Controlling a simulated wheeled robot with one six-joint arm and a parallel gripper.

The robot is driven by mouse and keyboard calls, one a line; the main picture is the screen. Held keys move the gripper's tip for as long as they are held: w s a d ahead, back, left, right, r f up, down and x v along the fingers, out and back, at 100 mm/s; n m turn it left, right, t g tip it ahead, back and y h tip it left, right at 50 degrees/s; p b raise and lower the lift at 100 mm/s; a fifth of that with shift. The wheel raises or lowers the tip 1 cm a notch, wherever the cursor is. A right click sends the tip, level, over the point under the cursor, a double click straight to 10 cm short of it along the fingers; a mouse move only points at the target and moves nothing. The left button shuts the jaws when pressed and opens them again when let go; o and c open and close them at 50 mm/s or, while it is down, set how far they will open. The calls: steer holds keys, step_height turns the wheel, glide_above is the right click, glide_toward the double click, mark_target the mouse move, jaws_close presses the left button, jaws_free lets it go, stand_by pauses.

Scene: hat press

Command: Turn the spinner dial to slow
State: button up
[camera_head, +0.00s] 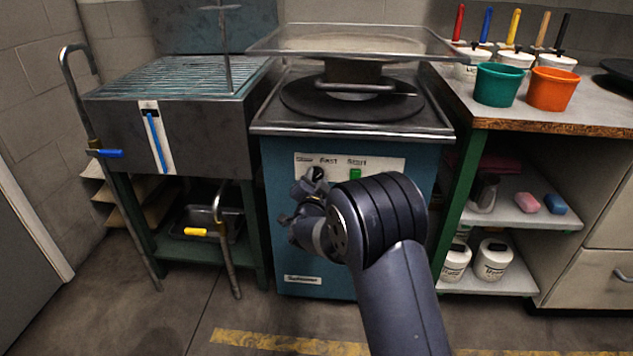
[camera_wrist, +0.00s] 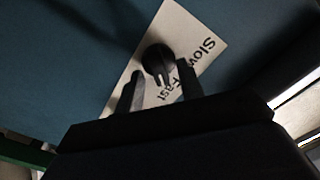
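The black spinner dial (camera_head: 317,174) is on the white label panel (camera_head: 385,163) on the front of the blue spinner cabinet (camera_head: 345,265). In the wrist view the dial (camera_wrist: 155,60) shows close up, with "Slow" and "Fast" printed beside it. Its pointer is turned toward the "Fast" side. My gripper (camera_head: 306,197) is just in front of the panel, partly overlapping the dial's lower edge. In the wrist view my gripper (camera_wrist: 161,78) is open, its fingers apart on either side of the dial's lower part. I cannot tell whether they touch it.
A green button (camera_head: 355,173) is right of the dial, near my wrist. A grey sink unit (camera_head: 205,120) stands left. A shelf bench (camera_head: 560,110) with green and orange buckets stands right. The floor in front is clear.

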jaws_close()
stand_by(0.3)
stand_by(0.3)
steer(key=n+p, duration=0.2)
steer(key=n, duration=0.1)
steer(key=shift+a+r+n, duration=0.1)
steer(key=shift+r+n, duration=0.05)
steer(key=shift+n, duration=0.25)
steer(key=n+p, duration=0.2)
steer(key=n, duration=0.1)
steer(key=shift+a+n, duration=0.1)
steer(key=shift+n, duration=0.2)
steer(key=n+p, duration=0.2)
steer(key=n, duration=0.2)
steer(key=shift+a, duration=0.1)
steer(key=shift+a+n+p, duration=0.1)
steer(key=shift+n+p, duration=0.75)
steer(key=shift+n, duration=1.35)
steer(key=shift+f, duration=0.2)
